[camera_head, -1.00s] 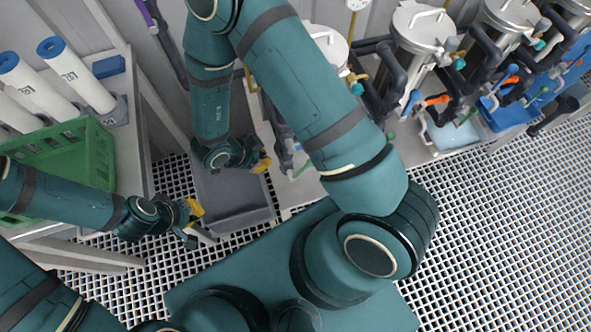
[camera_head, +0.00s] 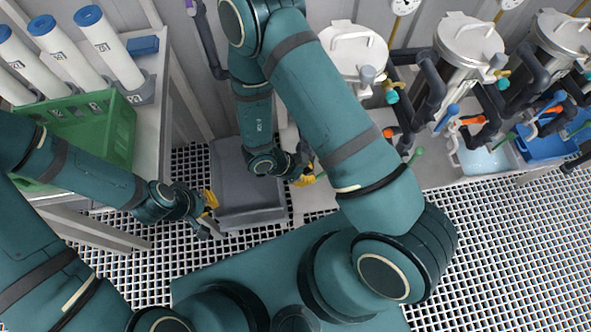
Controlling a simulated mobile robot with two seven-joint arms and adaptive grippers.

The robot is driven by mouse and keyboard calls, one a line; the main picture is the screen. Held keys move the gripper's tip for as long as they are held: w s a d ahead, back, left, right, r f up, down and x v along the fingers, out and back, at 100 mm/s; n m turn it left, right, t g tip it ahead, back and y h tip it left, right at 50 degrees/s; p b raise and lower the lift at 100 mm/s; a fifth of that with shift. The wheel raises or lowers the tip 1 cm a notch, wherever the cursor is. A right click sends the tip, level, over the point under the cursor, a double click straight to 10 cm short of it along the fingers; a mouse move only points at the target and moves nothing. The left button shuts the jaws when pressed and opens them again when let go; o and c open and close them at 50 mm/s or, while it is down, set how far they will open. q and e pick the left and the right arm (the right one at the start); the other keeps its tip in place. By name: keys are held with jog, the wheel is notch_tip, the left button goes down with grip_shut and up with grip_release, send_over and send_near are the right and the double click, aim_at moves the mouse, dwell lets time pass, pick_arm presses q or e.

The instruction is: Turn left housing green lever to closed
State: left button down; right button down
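The left housing (camera_head: 353,52) is a steel vessel with a round lid and handle, at the top middle; my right arm hides much of its lower part. A green lever (camera_head: 416,156) sticks out low on its right side, beside my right forearm. I cannot make out its exact setting. My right gripper (camera_head: 306,172), with yellow on its fingers, is at the bench's left end, left of the lever and apart from it. Its opening is too small to judge. My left gripper (camera_head: 211,214) is open and empty, left of the grey bin.
Two more steel housings (camera_head: 468,42) (camera_head: 564,36) stand to the right, with dark pipes and coloured levers. A grey bin (camera_head: 250,215) stands on the grated floor. A green crate (camera_head: 118,135) and white cartridges (camera_head: 108,42) occupy the left bench. Open floor lies at lower right.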

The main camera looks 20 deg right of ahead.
jog(key=shift+s+d+f+b, duration=0.2)
jog(key=shift+d+f, duration=0.25)
jog(key=shift+d, duration=0.2)
jog(key=shift+s+d+f+b, duration=0.1)
jog(key=shift+d+f+b, duration=0.1)
jog(key=shift+d+f, duration=0.35)
jog(key=shift+s+d+p, duration=0.2)
jog(key=shift+d+p, duration=0.5)
jog(key=shift+d, duration=0.05)
jog(key=shift+d+r+p+x, duration=0.15)
jog(key=shift+p+x, duration=0.15)
jog(key=shift+x, duration=0.85)
jog(key=shift+d+r+p+x, duration=0.15)
jog(key=shift+p+x, duration=0.1)
jog(key=shift+x, duration=0.9)
jog(key=shift+f, duration=0.2)
jog(key=w+a+r, duration=0.1)
jog(key=a+r, duration=0.1)
jog(key=a, duration=0.5)
jog(key=w+a+r, duration=0.2)
jog(key=a, duration=0.5)
jog(key=shift+w+a, duration=0.2)
jog(key=shift+a, duration=0.1)
